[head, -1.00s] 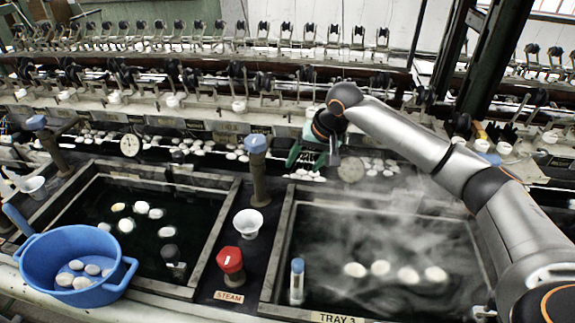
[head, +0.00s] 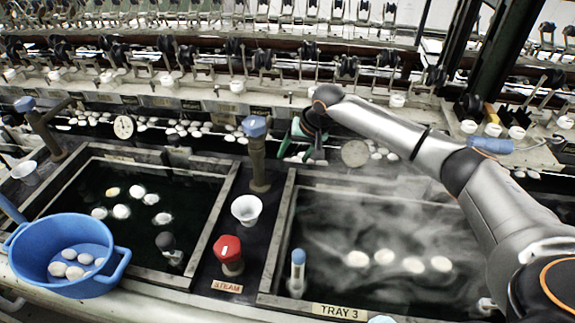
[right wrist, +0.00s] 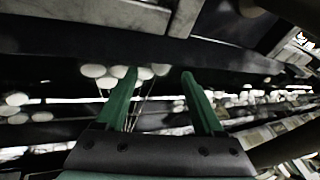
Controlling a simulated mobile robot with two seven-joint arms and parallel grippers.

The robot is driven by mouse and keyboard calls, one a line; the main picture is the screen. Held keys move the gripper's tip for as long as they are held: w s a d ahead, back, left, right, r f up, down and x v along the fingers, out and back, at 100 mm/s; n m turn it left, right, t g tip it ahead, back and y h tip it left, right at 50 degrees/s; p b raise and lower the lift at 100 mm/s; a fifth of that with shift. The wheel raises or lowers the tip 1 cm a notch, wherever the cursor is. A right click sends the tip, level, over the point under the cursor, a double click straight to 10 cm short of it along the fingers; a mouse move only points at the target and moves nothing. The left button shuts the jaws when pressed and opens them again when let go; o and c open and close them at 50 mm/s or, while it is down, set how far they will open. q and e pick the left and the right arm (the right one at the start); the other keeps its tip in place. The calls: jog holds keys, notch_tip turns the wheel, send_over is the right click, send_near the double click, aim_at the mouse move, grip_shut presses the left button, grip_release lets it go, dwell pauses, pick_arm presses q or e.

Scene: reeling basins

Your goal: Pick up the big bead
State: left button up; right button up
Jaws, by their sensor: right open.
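I cannot pick out a big bead for certain in either view. My right gripper (head: 303,147) has green fingers and is open, just right of the blue-topped post (head: 257,150) behind the basins. In the right wrist view its two fingers (right wrist: 159,76) stand apart. Several white oval pieces (right wrist: 94,71) show close to the left fingertip there; I cannot tell whether they touch it. Nothing is clearly held between the fingers. My left gripper is not in view.
A steaming dark basin (head: 283,222) holds white cocoons (head: 384,257). The left basin (head: 215,232) holds more. A blue tub (head: 40,232) with cocoons stands at left. A white funnel cup (head: 246,208) and red steam knob (head: 229,250) stand between the basins.

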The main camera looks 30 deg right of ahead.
jog(key=x, duration=0.4)
jog(key=shift+a+f, duration=0.1)
jog(key=shift+c, duration=0.4)
jog(key=c, duration=0.7)
